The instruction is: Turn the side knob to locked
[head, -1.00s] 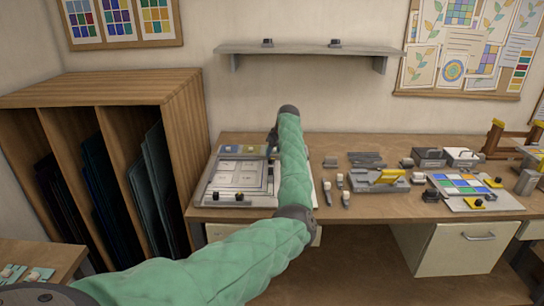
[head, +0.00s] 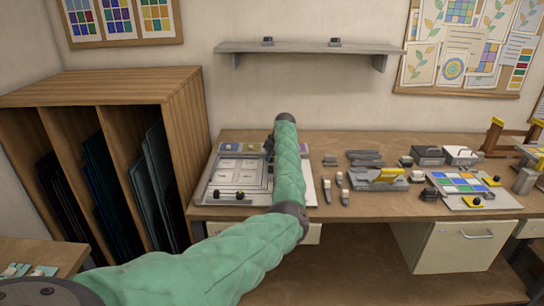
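A pale framed panel (head: 205,184) lies at the left end of the workbench, with a grid of light squares and small coloured patches along its back. Two small dark knobs (head: 216,194) stand at its front edge; I cannot tell whether either is the side knob. My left arm, in a green sleeve, reaches over the panel's right side and hides that side. A little of my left gripper (head: 269,146) shows as grey parts beside the sleeve at the panel's back right. Its fingers are hidden, so its opening and any contact are unclear. My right gripper is out of view.
The workbench (head: 350,208) also holds small bottles (head: 341,190), a grey block with a yellow handle (head: 380,178) and a coloured tile board (head: 475,201). A wooden rack (head: 185,130) stands close on the left. A wall shelf (head: 300,48) hangs above.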

